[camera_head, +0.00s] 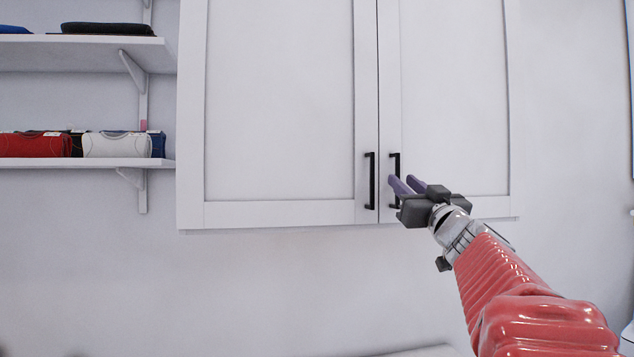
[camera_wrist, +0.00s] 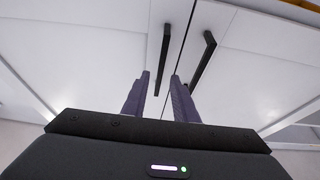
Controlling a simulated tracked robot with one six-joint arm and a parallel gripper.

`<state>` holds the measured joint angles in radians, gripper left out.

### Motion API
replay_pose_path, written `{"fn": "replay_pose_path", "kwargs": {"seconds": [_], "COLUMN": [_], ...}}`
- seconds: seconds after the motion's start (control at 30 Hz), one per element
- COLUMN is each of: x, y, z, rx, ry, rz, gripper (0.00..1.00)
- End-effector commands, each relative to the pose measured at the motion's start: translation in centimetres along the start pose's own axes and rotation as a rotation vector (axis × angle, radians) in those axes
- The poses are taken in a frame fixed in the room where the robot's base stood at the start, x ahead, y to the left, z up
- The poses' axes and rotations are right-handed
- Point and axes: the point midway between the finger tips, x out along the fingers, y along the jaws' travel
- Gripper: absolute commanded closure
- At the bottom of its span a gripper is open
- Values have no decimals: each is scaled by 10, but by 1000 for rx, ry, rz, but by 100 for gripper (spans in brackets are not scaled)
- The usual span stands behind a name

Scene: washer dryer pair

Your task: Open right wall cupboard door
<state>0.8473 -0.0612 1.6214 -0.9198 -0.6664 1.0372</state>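The right wall cupboard door (camera_head: 455,95) is white and closed, with a vertical black bar handle (camera_head: 395,165) near its inner edge. My gripper (camera_head: 404,183) is at the lower part of this handle, reaching up from the lower right. Its two purple fingers are apart. In the wrist view, my gripper (camera_wrist: 159,95) shows a gap between its fingers, and the handle on the left of the door seam (camera_wrist: 158,45) lines up with that gap. I cannot tell whether the fingers touch it. The fingers and wrist hide part of the door's lower edge.
The left cupboard door (camera_head: 280,100) is closed, and its black handle (camera_head: 371,181) stands close beside the right one. The wall below the cupboard is clear.

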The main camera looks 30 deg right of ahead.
Motion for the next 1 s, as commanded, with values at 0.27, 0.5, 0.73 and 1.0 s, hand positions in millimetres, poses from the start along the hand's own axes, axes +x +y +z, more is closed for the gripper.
{"fn": "replay_pose_path", "kwargs": {"seconds": [0.27,0.5,0.73,1.0], "x": [19,20,20,20], "y": [-1,-1,-1,-2], "z": [0,0,0,0], "rx": [1,1,1,1], "ry": [0,0,0,0], "rz": [-1,-1,-1,-2], "gripper": [74,74,88,100]}}
